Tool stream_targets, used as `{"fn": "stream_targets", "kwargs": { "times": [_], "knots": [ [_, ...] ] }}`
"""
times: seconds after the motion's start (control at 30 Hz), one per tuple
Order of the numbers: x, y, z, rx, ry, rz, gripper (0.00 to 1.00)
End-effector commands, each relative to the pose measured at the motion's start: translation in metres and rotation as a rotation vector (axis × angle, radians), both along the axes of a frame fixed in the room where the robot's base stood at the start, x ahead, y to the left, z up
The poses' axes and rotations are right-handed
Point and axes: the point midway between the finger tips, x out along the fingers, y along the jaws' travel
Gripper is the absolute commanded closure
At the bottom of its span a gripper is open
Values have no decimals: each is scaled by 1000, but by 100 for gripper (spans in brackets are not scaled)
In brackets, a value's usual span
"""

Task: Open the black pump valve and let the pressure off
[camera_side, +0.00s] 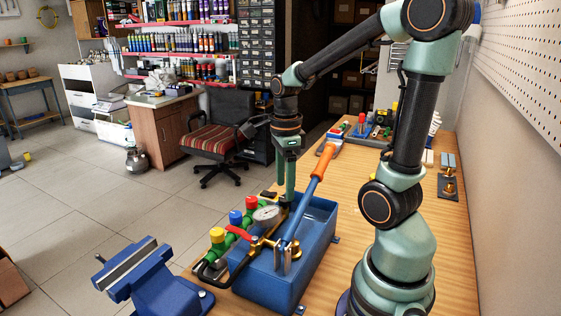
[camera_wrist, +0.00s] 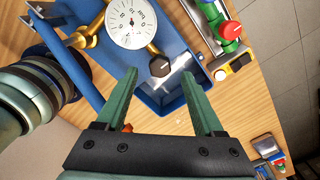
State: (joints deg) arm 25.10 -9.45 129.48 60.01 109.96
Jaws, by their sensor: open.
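The black pump valve knob (camera_wrist: 160,66) is a dark hexagonal knob on a brass fitting beside the white pressure gauge (camera_wrist: 131,23). My gripper (camera_wrist: 159,74) is open and empty. In the wrist view the knob lies in the gap between its fingertips; I cannot tell how far below them. In the side view my gripper (camera_side: 287,200) points down at the blue pump tank (camera_side: 270,287), just behind the gauge (camera_side: 267,215). The knob is not clear there. The pump lever (camera_side: 309,192), blue with an orange grip, slants up just right of my fingers.
A green manifold with yellow (camera_side: 217,235), blue and red caps stands left of the tank, near a red lever handle (camera_side: 239,233). A blue vise (camera_side: 151,277) is at the front left. Tools lie on the far bench; the bench right of the tank is clear.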

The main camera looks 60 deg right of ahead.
Motion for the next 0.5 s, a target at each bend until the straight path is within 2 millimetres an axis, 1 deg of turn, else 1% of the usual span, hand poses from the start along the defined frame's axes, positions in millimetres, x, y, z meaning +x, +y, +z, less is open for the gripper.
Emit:
{"fn": "stream_targets", "kwargs": {
  "times": [0.03,0.1,0.2,0.33,0.5],
  "knots": [
    [-1,0,-8,1,4,1,31],
    [-1,0,-17,2,4,1,31],
    [0,0,-25,1,2,1,31],
    [0,0,-30,0,0,1,31],
    [0,0,-31,0,0,1,31]
  ]
}}
